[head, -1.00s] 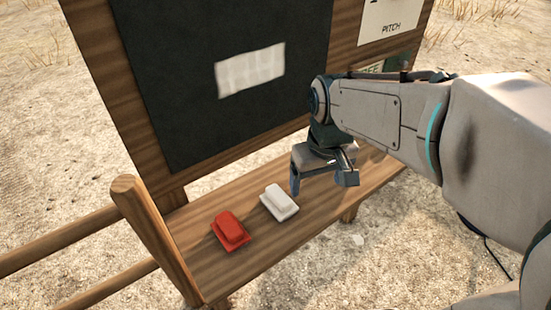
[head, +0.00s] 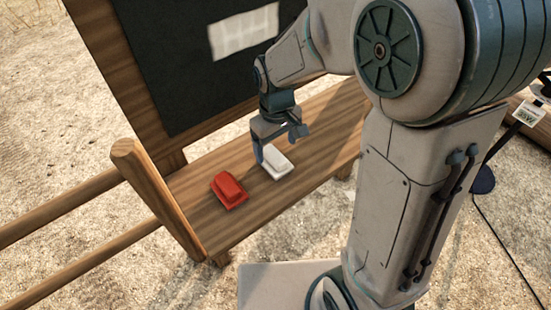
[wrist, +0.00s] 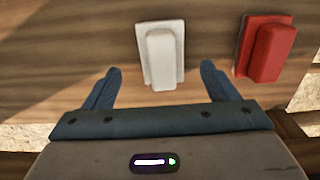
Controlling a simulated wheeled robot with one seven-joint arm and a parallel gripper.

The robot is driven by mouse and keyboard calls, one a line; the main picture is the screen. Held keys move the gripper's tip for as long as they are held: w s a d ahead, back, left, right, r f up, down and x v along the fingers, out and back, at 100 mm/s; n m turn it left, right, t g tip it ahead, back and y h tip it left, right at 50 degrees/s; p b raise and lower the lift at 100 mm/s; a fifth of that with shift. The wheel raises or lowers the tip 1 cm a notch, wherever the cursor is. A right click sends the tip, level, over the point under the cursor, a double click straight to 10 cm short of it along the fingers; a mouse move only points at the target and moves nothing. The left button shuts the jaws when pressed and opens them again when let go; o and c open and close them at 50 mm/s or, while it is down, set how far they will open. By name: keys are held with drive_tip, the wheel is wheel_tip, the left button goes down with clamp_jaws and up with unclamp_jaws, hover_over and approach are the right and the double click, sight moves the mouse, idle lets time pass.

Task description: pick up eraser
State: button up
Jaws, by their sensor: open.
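A white eraser-shaped block (head: 279,166) lies on the wooden ledge below the dark board; it also shows in the wrist view (wrist: 162,54). A similar red block (head: 229,190) lies beside it, to the left in the head view and to the right in the wrist view (wrist: 265,50). My gripper (head: 280,146) is open and empty, low over the white block. In the wrist view the white block lies between the lines of the two blue fingers, mostly ahead of their tips. I cannot tell whether either finger touches it.
The wooden ledge (head: 325,125) is bare to the right of the blocks. The dark board (head: 190,80) with a pale patch (head: 243,32) rises behind it. A wooden post (head: 150,185) with rails stands at the left end, near the red block.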

sight(274, 153)
drive_tip(key=shift+w+a+f+p, duration=0.15)
drive_tip(key=shift+f+p, duration=0.4)
drive_tip(key=shift+f, duration=2.05)
drive_tip(key=c, duration=1.1)
drive_tip(key=shift+r, duration=0.15)
wheel_tip(274, 153, up, 4)
drive_tip(key=shift+r+b, duration=0.1)
drive_tip(key=shift+b, duration=0.4)
drive_tip(key=s+d+r, duration=0.2)
drive_tip(key=s, duration=0.1)
drive_tip(key=s+d+r+b, duration=0.1)
drive_tip(key=s+d+r, duration=0.1)
drive_tip(key=s, duration=0.1)
drive_tip(key=s+d+r, duration=0.2)
drive_tip(key=s, duration=0.2)
drive_tip(key=shift+d+r, duration=0.2)
drive_tip(key=shift+r, duration=0.05)
